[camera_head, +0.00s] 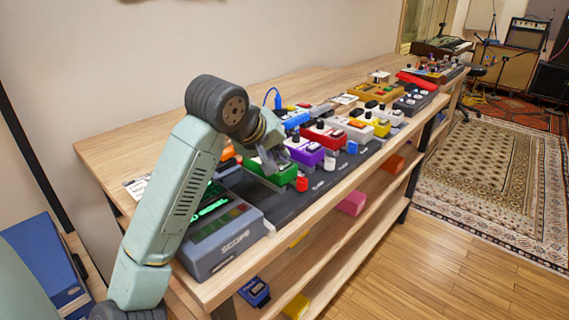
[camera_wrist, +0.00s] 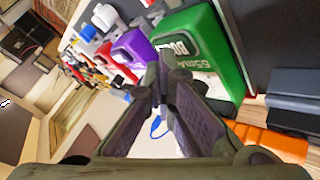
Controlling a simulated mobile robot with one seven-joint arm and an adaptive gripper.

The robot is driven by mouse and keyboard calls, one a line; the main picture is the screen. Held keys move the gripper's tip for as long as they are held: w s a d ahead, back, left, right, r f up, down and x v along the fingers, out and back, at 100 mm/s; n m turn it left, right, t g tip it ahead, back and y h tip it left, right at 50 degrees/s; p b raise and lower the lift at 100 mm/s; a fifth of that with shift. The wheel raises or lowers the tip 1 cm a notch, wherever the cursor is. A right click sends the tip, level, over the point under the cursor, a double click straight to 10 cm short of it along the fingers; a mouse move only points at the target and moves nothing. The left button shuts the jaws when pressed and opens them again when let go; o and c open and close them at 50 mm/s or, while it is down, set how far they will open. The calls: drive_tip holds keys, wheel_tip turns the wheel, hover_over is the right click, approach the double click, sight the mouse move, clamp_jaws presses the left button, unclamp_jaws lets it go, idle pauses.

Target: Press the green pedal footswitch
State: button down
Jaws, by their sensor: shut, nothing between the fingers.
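The green pedal (camera_head: 284,180) sits on the dark board near the front edge of the workbench, between the grey scope unit and the purple pedal. It fills the upper right of the wrist view (camera_wrist: 222,42), with white lettering on its side. My gripper (camera_head: 272,168) is over the green pedal in the head view and hides part of its top. In the wrist view my gripper's fingers (camera_wrist: 160,82) are together and empty, in front of the green and purple pedals. I cannot tell whether the fingertips touch the pedal. I cannot make out its footswitch clearly.
A purple pedal (camera_head: 304,152) and a red pedal (camera_head: 325,137) stand to the right of the green one. The grey scope unit (camera_head: 225,240) is at its left. An orange object (camera_wrist: 270,142) lies close in the wrist view. The wooden benchtop (camera_head: 120,150) is bare at back left.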

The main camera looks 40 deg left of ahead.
drive_tip(key=shift+r, duration=0.8)
drive_tip(key=shift+r+p, duration=1.45)
drive_tip(key=shift+r, duration=1.15)
drive_tip(key=shift+f, duration=0.1)
